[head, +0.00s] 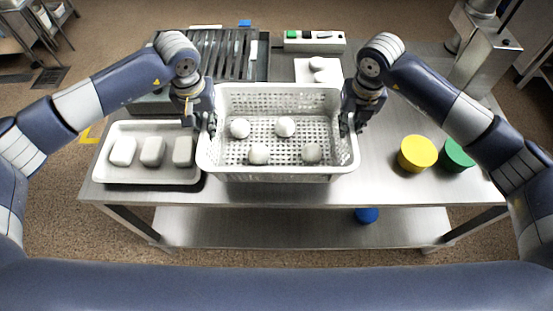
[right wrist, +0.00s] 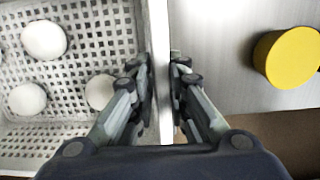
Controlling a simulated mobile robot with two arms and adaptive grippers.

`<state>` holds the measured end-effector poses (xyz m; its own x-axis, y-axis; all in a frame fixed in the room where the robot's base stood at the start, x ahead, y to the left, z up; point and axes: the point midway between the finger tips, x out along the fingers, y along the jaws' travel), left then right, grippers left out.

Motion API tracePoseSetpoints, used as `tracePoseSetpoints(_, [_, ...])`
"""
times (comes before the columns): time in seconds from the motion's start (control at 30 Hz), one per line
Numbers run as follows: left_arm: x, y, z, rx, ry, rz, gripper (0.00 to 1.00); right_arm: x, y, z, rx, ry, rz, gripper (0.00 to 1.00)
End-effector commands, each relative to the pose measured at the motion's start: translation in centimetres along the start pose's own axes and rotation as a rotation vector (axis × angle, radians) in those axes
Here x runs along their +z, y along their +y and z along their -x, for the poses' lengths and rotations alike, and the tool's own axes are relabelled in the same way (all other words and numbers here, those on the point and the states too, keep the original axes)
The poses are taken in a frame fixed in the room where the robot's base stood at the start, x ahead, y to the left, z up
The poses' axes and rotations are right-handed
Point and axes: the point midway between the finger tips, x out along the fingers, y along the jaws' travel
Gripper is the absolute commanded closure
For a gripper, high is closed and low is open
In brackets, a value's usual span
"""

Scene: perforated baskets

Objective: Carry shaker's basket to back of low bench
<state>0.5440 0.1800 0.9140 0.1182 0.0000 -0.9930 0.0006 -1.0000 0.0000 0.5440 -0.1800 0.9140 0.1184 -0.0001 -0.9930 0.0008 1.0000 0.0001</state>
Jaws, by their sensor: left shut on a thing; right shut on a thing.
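A white perforated basket (head: 278,176) is at the middle of the steel bench (head: 385,195), with several whitish round items (head: 285,127) inside. I cannot make out a shaker among them. My left gripper (head: 209,124) is shut on the basket's left wall. My right gripper (head: 349,126) is shut on its right wall. In the right wrist view, the fingers of the right gripper (right wrist: 162,80) pinch the basket's wall (right wrist: 157,30) from both sides. I cannot tell whether the basket's base touches the bench top.
A white tray (head: 150,182) with white blocks stands close left of the basket. A dark ribbed rack (head: 232,60), a control box (head: 314,42) and a white board (head: 305,75) lie behind. Yellow (head: 417,154) and green (head: 457,156) cylinders stand right. A blue object (head: 366,215) is on the lower shelf.

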Motion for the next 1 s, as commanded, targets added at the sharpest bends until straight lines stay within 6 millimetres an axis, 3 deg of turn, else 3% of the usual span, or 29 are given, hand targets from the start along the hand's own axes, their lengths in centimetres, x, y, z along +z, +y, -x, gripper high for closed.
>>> tracePoseSetpoints(0.53, [0.0, 0.1, -0.2, 0.001, 0.002, -0.005, 1.0, 0.0, 0.1, -0.2, 0.001, -0.002, 0.004, 1.0])
tracePoseSetpoints(1.0, [0.2, 0.1, -2.2, 0.001, 0.002, -0.005, 1.0, -0.2, 0.1, -2.2, 0.001, -0.002, 0.004, 1.0])
